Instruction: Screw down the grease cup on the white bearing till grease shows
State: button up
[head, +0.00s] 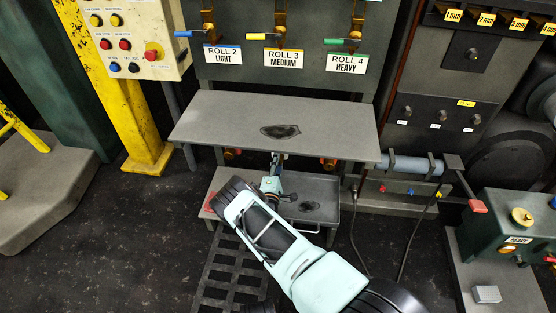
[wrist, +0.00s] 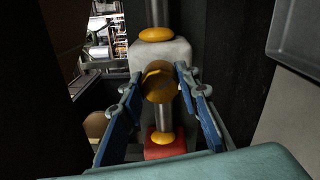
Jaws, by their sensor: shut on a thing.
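The white bearing (wrist: 176,56) stands ahead of my gripper in the wrist view, with a metal shaft (wrist: 158,12) above it. A round brass grease cup (wrist: 158,84) sits on its front. My gripper (wrist: 160,88) is shut on the grease cup, with one blue finger on each side of it. In the head view my gripper (head: 277,160) reaches in under the front edge of the grey shelf. The shelf hides the white bearing and the cup there.
The grey shelf (head: 210,115) is close above my gripper, with a dark stain on it. A lower tray (head: 325,188) lies beneath. A red block (wrist: 165,146) is below the cup. An orange disc (wrist: 156,34) sits on top of the bearing. A roller (head: 415,166) is at right.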

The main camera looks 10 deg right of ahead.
jog(key=shift+m, duration=1.2)
jog(key=shift+p, duration=0.3)
jog(key=o, duration=1.2)
jog(key=shift+c, duration=0.2)
jog(key=v, duration=1.2)
